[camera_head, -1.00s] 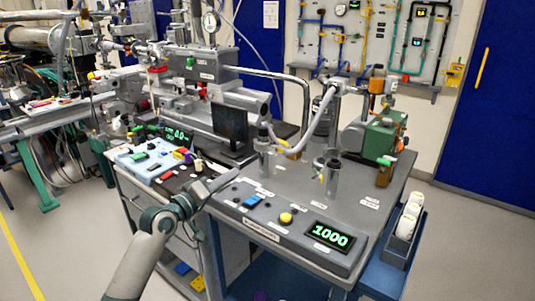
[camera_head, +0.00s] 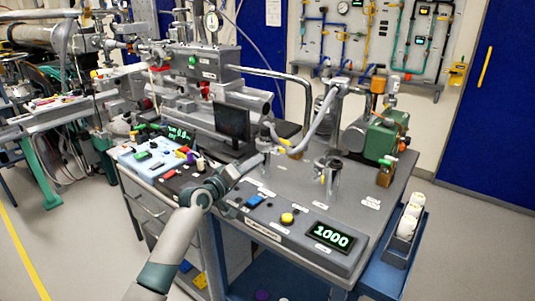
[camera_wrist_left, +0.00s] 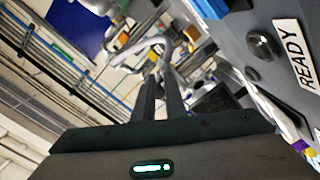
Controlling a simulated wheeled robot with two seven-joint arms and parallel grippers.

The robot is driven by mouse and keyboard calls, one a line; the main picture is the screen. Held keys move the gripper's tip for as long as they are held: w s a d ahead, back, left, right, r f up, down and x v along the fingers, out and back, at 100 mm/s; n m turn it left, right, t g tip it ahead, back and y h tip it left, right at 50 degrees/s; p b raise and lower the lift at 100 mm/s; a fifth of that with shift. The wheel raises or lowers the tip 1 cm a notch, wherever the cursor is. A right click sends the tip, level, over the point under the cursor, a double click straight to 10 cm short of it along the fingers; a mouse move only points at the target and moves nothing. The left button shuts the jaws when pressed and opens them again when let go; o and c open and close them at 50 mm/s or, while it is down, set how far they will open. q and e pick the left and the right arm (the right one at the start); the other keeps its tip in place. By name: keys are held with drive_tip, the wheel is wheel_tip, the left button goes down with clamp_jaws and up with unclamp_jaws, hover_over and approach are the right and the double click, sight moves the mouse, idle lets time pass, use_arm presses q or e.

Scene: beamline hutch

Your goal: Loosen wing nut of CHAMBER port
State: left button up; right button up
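My left gripper (camera_head: 258,158) reaches in over the cart's left side, its tips close to the left upright metal port (camera_head: 265,146); contact cannot be told. In the left wrist view the two dark fingers (camera_wrist_left: 160,84) stand a narrow gap apart, with nothing clearly gripped. A grey hose (camera_head: 318,128) with a yellow band arches to the left port; it also shows beyond the fingers in the left wrist view (camera_wrist_left: 145,44). A second upright port (camera_head: 332,176) stands to the right. The wing nut and the CHAMBER label cannot be made out. My right gripper is out of view.
A control panel (camera_head: 270,231) with buttons and a green 1000 display (camera_head: 331,236) lines the cart's front. A dark monitor (camera_head: 232,123) stands behind my gripper. The front-right cart top is mostly clear.

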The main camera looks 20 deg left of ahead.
sight(274, 150)
use_arm(q)
drive_tip(key=x, duration=0.7)
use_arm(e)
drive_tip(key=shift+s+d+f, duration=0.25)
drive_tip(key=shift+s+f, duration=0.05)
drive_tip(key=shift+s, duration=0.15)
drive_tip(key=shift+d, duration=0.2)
use_arm(q)
clamp_jaws()
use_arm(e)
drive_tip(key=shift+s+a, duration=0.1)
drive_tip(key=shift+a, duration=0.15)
